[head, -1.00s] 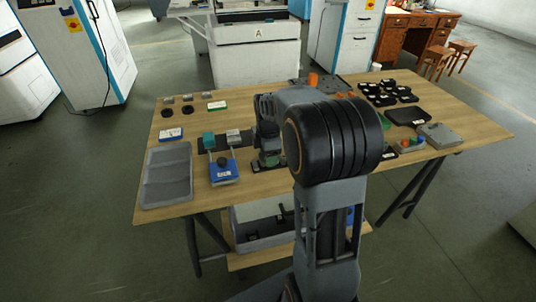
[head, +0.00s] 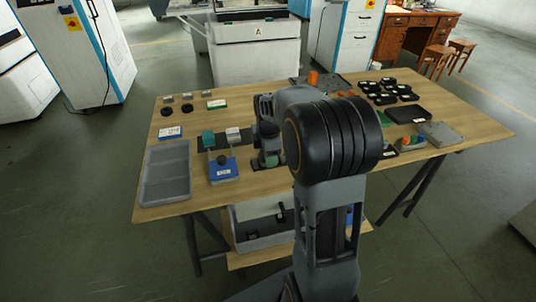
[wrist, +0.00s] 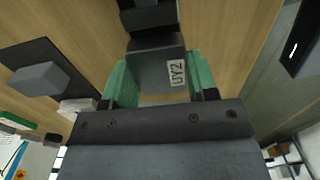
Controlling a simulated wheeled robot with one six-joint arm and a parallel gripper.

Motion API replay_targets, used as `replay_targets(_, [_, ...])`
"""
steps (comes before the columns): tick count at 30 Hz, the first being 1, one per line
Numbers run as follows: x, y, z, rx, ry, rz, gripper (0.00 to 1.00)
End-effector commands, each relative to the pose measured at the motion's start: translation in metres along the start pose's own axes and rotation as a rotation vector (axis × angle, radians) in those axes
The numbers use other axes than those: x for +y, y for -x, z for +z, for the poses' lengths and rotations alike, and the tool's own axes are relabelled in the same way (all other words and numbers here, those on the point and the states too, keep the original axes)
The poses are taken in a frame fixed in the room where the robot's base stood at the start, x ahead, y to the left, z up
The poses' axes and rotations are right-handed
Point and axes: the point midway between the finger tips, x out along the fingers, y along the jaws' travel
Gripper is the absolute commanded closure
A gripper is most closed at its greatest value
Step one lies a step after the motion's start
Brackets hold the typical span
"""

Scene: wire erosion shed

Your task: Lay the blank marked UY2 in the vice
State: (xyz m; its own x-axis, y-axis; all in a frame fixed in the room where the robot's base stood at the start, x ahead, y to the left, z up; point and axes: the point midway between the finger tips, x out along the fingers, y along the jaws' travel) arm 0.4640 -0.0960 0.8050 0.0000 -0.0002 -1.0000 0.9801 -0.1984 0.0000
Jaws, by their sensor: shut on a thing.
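The blank marked UY2 (wrist: 150,73) is a dark grey block with a white label, in the wrist view. My gripper (wrist: 161,80) is shut on it, with a green finger pad at each side. A black stepped object (wrist: 150,17) lies just beyond the blank; I cannot tell whether they touch. In the head view my arm hides most of the gripper and the blank, over the middle of the table. I cannot pick out the vice for certain.
On the wooden table (head: 200,125), a grey tray (head: 166,177) and a blue-fronted fixture (head: 223,170) stand left of my arm. Teal (head: 208,138) and whitish (head: 233,134) blocks are behind the fixture. Several black parts (head: 395,92) and a black tray (head: 408,112) lie right.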

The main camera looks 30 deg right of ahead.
Motion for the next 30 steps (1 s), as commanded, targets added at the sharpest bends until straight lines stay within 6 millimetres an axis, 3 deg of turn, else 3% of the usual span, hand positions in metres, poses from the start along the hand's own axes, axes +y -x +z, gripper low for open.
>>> replay_targets(15, [0.0003,-0.0058,0.0002,0.000,0.000,0.001,0.85])
replay_targets(16, [0.0003,-0.0052,0.0002,0.000,0.000,0.002,0.44])
replay_targets(24, [0.0001,-0.0055,0.0002,0.000,0.000,0.000,0.19])
replay_targets(30, [-0.0003,-0.0065,0.0002,0.000,0.000,-0.002,0.15])
